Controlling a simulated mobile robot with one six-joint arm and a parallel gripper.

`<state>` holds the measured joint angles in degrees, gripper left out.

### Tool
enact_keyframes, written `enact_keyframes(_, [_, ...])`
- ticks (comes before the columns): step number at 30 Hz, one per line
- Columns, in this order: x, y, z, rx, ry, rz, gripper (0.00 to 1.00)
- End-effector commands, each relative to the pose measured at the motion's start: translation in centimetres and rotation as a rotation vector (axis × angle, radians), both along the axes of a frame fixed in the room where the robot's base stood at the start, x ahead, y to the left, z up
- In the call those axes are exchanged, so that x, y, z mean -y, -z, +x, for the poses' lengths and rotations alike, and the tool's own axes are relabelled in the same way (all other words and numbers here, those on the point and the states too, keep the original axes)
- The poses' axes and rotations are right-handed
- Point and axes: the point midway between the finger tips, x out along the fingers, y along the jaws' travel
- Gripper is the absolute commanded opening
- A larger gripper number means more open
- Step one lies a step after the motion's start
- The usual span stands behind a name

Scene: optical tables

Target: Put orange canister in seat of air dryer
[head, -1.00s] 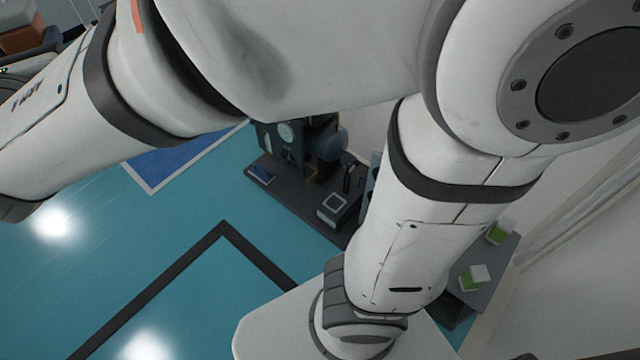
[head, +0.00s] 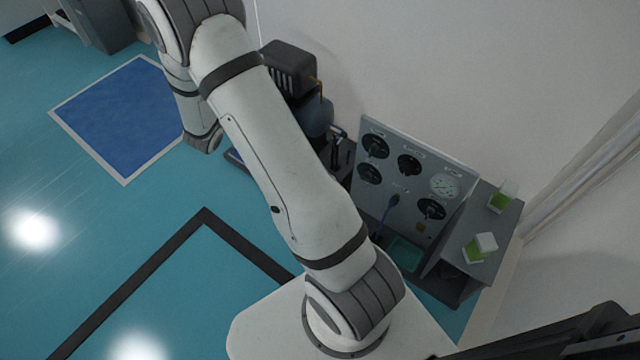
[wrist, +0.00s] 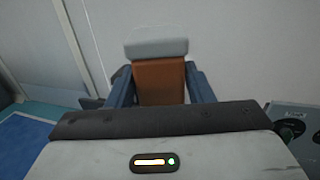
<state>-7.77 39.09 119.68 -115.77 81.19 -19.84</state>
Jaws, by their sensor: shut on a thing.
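My gripper (wrist: 160,92) shows in the wrist view, with its two blue-grey fingers shut on the sides of the orange canister (wrist: 158,78). The canister stands out beyond the fingers and has a pale grey, rounded top end. Its lower part is hidden behind my wrist. In the head view my arm hides the gripper and the canister. Behind my arm is a dark machine with a finned box (head: 292,68) and a blue tank (head: 317,117); I cannot tell whether it is the air dryer. I see no seat.
A grey gauge panel (head: 396,200) with black dials stands right of my arm. A grey cabinet (head: 490,238) beside it bears two green-and-white containers (head: 502,200). A white wall (head: 460,70) rises behind. A blue mat (head: 115,115) lies on the open teal floor at left.

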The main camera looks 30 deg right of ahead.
Motion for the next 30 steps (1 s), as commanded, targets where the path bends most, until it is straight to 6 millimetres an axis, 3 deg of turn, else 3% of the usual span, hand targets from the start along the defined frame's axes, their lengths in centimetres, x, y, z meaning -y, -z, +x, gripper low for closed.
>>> enact_keyframes(1, [2.7, 3.3, -0.5, -0.007, 0.043, -0.002, 0.14])
enact_keyframes(6, [9.8, 10.7, -3.0, -0.003, 0.154, 0.005, 0.14])
enact_keyframes(12, [15.1, 16.4, -6.0, 0.003, 0.24, 0.013, 0.14])
enact_keyframes(20, [17.0, 20.1, -7.4, 0.006, 0.271, 0.017, 0.14])
enact_keyframes(30, [17.0, 29.2, -7.5, 0.006, 0.271, 0.017, 0.14])
